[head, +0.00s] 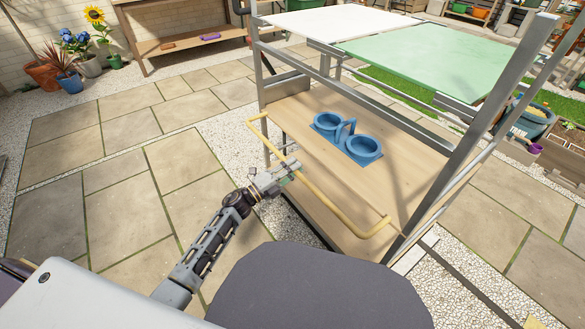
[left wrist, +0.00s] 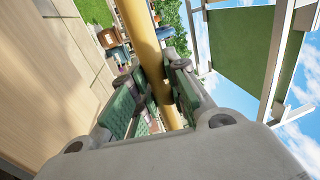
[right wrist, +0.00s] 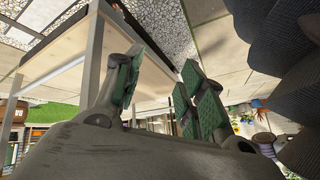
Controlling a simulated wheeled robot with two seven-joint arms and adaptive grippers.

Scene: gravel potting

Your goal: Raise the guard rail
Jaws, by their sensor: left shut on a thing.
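The guard rail (head: 328,206) is a yellow U-shaped bar along the near edge of the wooden shelf (head: 408,166). It sits at about the height of the shelf board, with its ends bent back toward the frame. My left gripper (head: 290,168) is shut on the rail's long front bar. In the left wrist view, the yellow rail (left wrist: 146,42) runs between the green-padded fingers. My right gripper (right wrist: 160,85) shows only in the right wrist view. Its fingers are apart, with nothing between them.
A blue double-ring holder (head: 362,146) stands on the shelf. A white panel (head: 325,24) and a green panel (head: 435,58) lie above, on the metal frame (head: 450,135). Flower pots (head: 70,82) and a wooden bench (head: 180,40) stand at the back left. Paving at left is clear.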

